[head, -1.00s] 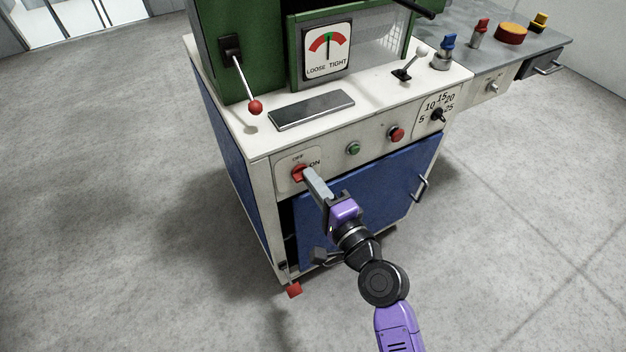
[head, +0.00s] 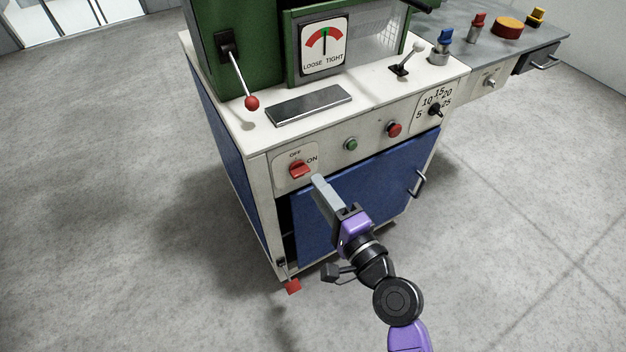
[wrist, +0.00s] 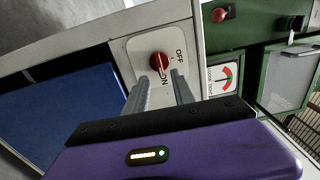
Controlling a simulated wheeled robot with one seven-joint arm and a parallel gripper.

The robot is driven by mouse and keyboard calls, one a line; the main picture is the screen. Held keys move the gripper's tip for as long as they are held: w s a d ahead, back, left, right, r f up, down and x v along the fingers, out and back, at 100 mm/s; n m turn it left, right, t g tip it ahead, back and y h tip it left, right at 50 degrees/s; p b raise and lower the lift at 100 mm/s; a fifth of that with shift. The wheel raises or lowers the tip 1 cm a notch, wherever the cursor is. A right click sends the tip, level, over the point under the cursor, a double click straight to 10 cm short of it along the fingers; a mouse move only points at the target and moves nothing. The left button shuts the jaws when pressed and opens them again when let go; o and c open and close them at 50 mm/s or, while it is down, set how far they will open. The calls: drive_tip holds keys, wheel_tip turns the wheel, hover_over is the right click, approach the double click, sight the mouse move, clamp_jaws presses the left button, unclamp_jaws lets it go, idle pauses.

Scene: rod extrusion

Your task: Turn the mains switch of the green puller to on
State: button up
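The mains switch (head: 300,169) is a red rotary knob on a pale plate marked OFF and ON, at the left of the green puller's (head: 262,60) white front panel. In the wrist view the knob (wrist: 158,62) shows a pale mark directed toward ON, and its handle lies level toward ON in the head view. My gripper (head: 318,181) is just in front and to the right of the knob, apart from it. In the wrist view my gripper's two grey fingers (wrist: 160,79) are spread with nothing between them.
A green button (head: 351,145), a red button (head: 394,129) and a numbered dial (head: 435,110) lie right of the switch. A red-balled lever (head: 251,102) stands above. The blue door (head: 365,190) with its handle is below. Open floor surrounds the cabinet.

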drive_tip(key=v, duration=0.3)
drive_tip(key=shift+s+d, duration=0.2)
drive_tip(key=shift+s, duration=0.05)
idle(0.4)
